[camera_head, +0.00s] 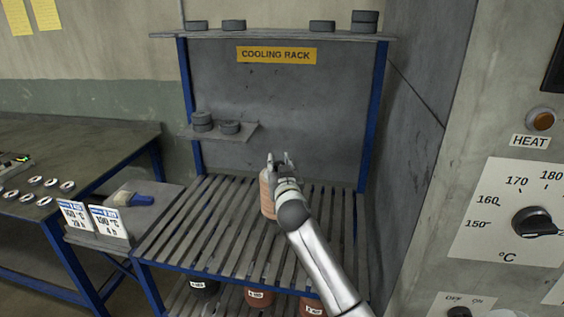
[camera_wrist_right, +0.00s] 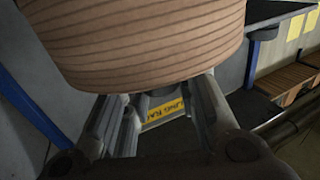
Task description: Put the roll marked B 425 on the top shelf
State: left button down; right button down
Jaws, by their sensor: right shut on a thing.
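My right gripper (camera_head: 280,160) is shut on a tan, ridged roll (camera_head: 267,196) and holds it over the slatted shelf (camera_head: 215,225) of the cooling rack. My forearm and gripper hide part of the roll. In the right wrist view the roll (camera_wrist_right: 150,40) fills the top, close to the fingers, and no label shows on its visible side. More rolls stand on the lower shelf: a dark one (camera_head: 204,288) and reddish ones (camera_head: 258,296) (camera_head: 311,307). Their white labels are too small to read surely. My left gripper is not in view.
The rack's highest board (camera_head: 275,36) carries several dark discs (camera_head: 364,22). A small side shelf (camera_head: 240,137) holds more discs (camera_head: 202,121). A brush (camera_head: 130,199) and label cards (camera_head: 110,222) are at left. A heat control panel (camera_head: 510,210) stands at right. The slats are mostly clear.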

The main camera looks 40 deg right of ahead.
jog(key=shift+w, duration=0.2)
jog(key=shift+f+p, duration=0.6)
jog(key=shift+f, duration=0.8)
jog(key=c, duration=1.6)
grip_release()
jog(key=shift+f, duration=0.35)
jog(key=o, duration=0.5)
jog(key=shift+s+a+r, duration=0.1)
jog(key=shift+s+a, duration=0.05)
jog(key=shift+c, duration=0.2)
jog(key=b+v, duration=0.3)
jog(key=v, duration=0.9)
